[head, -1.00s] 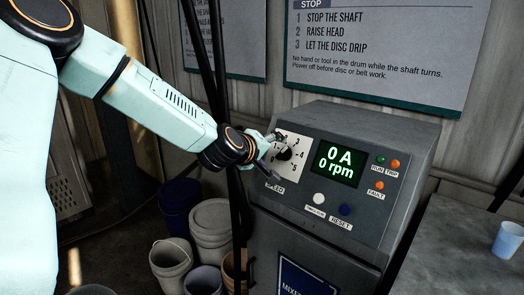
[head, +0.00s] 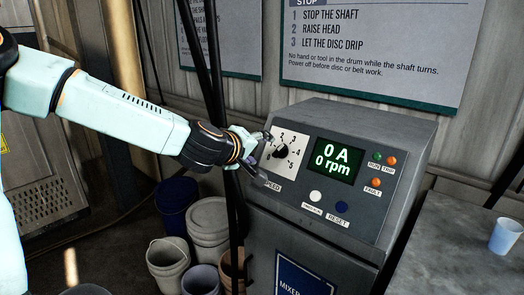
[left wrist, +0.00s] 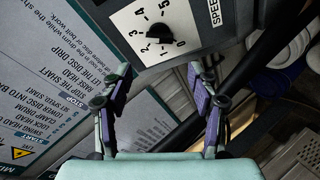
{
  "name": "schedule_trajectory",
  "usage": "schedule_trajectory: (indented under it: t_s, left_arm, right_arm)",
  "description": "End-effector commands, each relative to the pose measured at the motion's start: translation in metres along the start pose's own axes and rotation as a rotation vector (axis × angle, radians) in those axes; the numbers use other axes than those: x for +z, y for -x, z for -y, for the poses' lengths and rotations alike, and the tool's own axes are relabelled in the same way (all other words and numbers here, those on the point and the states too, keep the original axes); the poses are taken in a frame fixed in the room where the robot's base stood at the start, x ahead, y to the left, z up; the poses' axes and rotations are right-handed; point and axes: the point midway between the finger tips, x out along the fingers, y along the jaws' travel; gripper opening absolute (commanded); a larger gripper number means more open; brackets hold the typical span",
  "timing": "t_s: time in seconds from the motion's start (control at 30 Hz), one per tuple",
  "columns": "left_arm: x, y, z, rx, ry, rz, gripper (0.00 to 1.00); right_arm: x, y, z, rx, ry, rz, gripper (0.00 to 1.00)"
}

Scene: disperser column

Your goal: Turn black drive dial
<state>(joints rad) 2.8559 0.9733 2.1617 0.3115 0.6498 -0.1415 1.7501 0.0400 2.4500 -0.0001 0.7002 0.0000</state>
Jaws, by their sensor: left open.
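The black drive dial (head: 281,152) sits on a white numbered plate on the sloped face of the grey control cabinet (head: 345,125). It also shows at the top of the left wrist view (left wrist: 160,33), ahead of the jaws. My left gripper (head: 262,158) is just left of the dial, partly over the plate's left edge. In the left wrist view its two fingers (left wrist: 160,92) stand wide apart with nothing between them, and the dial is beyond the tips, apart from them. The dial's exact pointer setting is hard to read. My right gripper is not in view.
The green display (head: 334,160) reads 0 A and 0 rpm. Below it are a white button (head: 315,196) and a blue reset button (head: 341,208). Dark vertical cables (head: 213,80) pass near my left forearm. Several buckets stand below left. A bench with a blue cup (head: 506,238) is right.

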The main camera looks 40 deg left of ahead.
Motion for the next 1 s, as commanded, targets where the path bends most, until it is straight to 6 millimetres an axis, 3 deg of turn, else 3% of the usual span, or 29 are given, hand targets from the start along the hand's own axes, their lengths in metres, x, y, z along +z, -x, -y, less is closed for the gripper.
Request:
schedule_trajectory:
  t_s: [0.1, 0.23, 0.6, 1.0]
  left_arm:
    - [0.004, -0.011, 0.022, 0.002, 0.047, -0.003, 0.47]
    - [-0.011, -0.025, 0.025, 0.093, -0.003, -0.047, 0.36]
    - [-0.044, -0.04, 0.008, 0.392, -0.335, -0.172, 0.36]
    - [-0.045, -0.043, 0.015, 0.607, -0.843, -0.279, 0.36]
  right_arm:
    - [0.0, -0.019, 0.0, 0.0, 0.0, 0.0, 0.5]
    - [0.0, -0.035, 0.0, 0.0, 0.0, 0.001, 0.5]
    - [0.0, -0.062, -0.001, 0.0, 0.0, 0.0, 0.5]
    - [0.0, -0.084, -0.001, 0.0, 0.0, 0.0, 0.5]
